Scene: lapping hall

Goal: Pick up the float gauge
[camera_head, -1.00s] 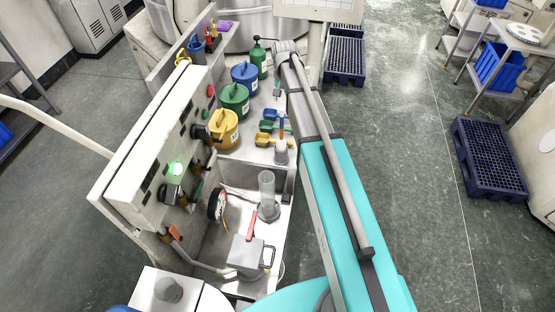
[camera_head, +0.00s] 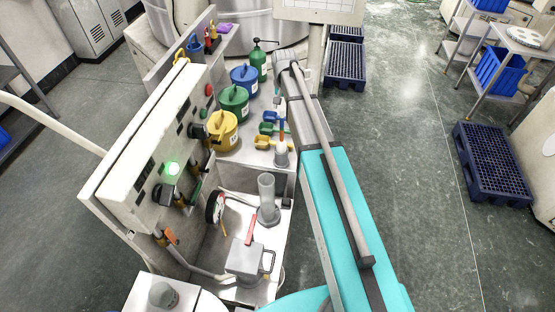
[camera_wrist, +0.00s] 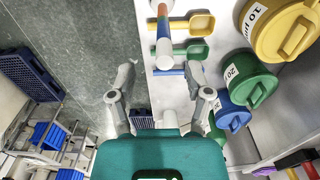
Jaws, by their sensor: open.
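A slim rod with white, orange, green and blue bands, which I take to be the float gauge (camera_wrist: 163,38), is at the top centre of the wrist view. My gripper (camera_wrist: 160,72) is open, one finger to each side of the rod's blue end in the wrist view. I cannot tell whether the rod is fully between the fingers. In the head view my arm partly hides the gripper.
Yellow (camera_head: 264,143), green and blue scoops lie close beside the rod. Yellow (camera_head: 222,132), green (camera_head: 233,103) and blue (camera_head: 244,78) lidded pots stand to the left. A clear cylinder (camera_head: 267,195) stands nearer.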

